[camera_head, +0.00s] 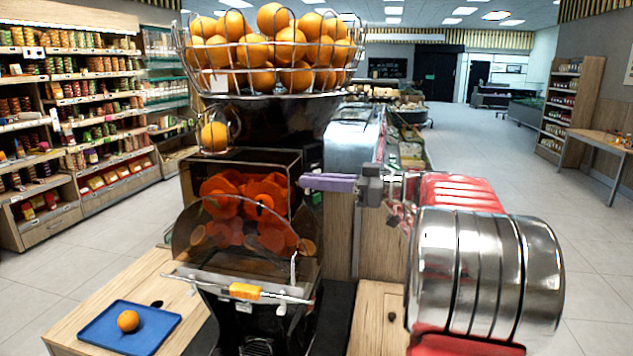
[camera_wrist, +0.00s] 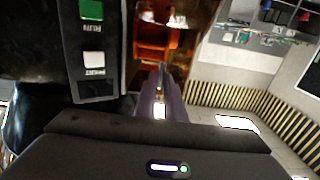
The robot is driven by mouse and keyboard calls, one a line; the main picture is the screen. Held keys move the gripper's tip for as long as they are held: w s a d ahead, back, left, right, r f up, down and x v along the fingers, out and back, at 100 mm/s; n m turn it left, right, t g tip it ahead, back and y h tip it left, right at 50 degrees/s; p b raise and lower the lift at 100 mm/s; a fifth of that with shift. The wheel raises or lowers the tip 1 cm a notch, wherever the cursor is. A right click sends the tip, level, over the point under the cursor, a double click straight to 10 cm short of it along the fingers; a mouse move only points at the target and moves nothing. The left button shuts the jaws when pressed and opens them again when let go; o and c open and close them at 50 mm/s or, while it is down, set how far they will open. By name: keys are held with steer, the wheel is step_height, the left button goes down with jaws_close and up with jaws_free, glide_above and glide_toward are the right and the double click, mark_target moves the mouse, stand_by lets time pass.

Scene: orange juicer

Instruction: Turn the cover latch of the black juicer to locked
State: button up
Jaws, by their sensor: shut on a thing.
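The black juicer (camera_head: 280,125) stands in the middle of the head view, with red-orange press drums behind a clear curved cover (camera_head: 205,245). An orange piece (camera_head: 245,291) sits on the bar along the cover's lower front. My gripper (camera_head: 303,182) reaches in from the right, its purple fingers level at the right edge of the press housing. In the wrist view my fingers (camera_wrist: 160,72) are close together, with the red-orange parts beyond. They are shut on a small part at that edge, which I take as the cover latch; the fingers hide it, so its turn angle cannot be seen.
A wire basket of oranges (camera_head: 195,62) tops the juicer. A blue tray (camera_head: 100,330) with one orange (camera_head: 128,321) lies on the wooden counter (camera_head: 75,318) at left. A panel with green and white buttons (camera_wrist: 93,50) is close left of my fingers in the wrist view.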

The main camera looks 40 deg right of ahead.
jaws_close()
steer(key=shift+m, duration=0.4)
steer(key=m, duration=0.9)
steer(key=shift+w+d+f, duration=0.2)
steer(key=shift+w+d, duration=0.1)
steer(key=shift+d, duration=0.05)
steer(key=m, duration=0.5)
steer(key=shift+d+f, duration=0.1)
steer(key=shift+f, duration=0.1)
steer(key=shift+w+f+m, duration=0.1)
steer(key=shift+f+m, duration=0.1)
steer(key=shift+m, duration=1.5)
steer(key=shift+o, duration=2.2)
jaws_free()
steer(key=shift+o, duration=0.9)
